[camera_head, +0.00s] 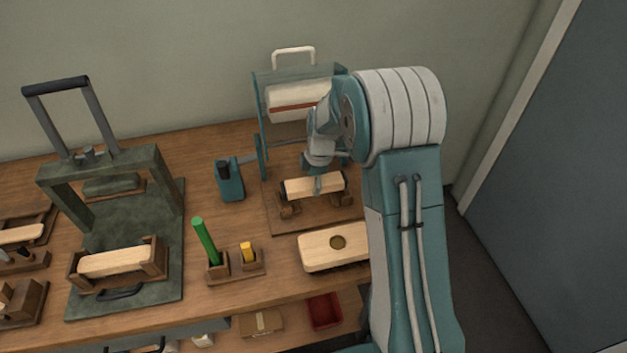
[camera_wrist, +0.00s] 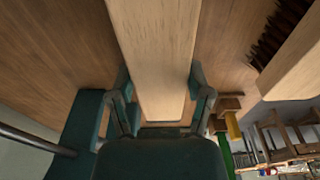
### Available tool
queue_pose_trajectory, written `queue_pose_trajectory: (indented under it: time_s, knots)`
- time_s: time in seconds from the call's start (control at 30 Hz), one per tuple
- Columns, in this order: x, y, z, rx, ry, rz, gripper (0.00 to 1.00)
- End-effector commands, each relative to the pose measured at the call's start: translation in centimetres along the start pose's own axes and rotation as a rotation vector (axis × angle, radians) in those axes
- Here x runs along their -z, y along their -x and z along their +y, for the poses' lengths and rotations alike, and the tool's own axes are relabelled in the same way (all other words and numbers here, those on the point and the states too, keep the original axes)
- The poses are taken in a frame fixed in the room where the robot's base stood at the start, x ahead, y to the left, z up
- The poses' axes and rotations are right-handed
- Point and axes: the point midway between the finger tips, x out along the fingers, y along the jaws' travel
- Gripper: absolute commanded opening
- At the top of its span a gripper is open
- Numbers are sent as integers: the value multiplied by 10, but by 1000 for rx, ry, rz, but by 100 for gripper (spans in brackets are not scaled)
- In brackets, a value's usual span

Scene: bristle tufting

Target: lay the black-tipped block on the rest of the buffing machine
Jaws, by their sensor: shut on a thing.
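The pale wooden block (camera_head: 300,188) is held in my gripper (camera_head: 318,184), with dark ends showing in the head view. The block lies level, crosswise, over the brown rest (camera_head: 288,209) in front of the buffing machine (camera_head: 262,110). I cannot tell whether it touches the rest or is slightly above it. The machine has a teal frame and a pale roller with a reddish stripe. In the wrist view my gripper (camera_wrist: 160,95) has its teal fingers on both sides of the block (camera_wrist: 155,50), which runs up out of the picture. The black tip is not clear there.
A pale wooden piece with a round dark spot (camera_head: 320,258) lies in front of the rest. Green (camera_head: 205,240) and yellow (camera_head: 246,252) sticks stand in small holders. A teal box (camera_head: 229,182) stands left of the machine, and a press (camera_head: 155,165) stands farther left.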

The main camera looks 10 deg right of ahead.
Motion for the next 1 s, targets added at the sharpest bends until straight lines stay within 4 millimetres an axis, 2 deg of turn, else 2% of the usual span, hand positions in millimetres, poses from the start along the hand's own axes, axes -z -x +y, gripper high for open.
queue_pose_trajectory:
  time_s: [1.0]
  knots:
    - [-4, -29, 0, 0, 0, 0, 9]
